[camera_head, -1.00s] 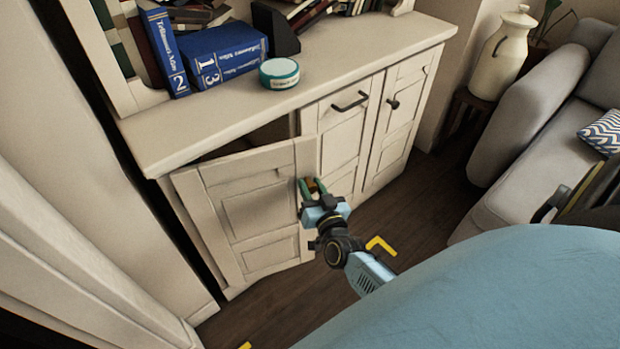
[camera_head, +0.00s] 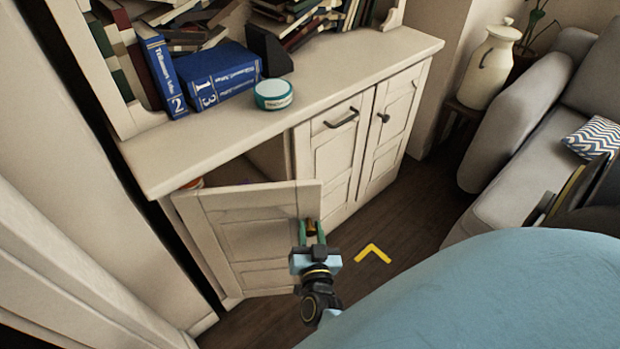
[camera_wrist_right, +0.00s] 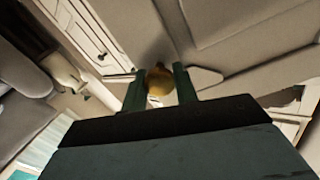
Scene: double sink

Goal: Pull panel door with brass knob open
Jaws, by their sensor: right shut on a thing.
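The white panel door (camera_head: 262,238) of the cabinet stands partly open in the head view, swung out on its left edge. Its brass knob (camera_head: 311,227) is near the door's free right edge. My right gripper (camera_head: 312,230) is shut on the brass knob, with one green finger on each side of it. In the right wrist view the round brass knob (camera_wrist_right: 159,82) sits between the two fingers, in front of the door panel (camera_wrist_right: 240,35). My left gripper is not in view.
The cabinet top (camera_head: 330,75) holds blue books (camera_head: 222,75) and a round tin (camera_head: 273,94). Two closed doors with dark handles are right of the open one. A grey sofa (camera_head: 510,175) stands at the right. Dark floor is clear before the cabinet.

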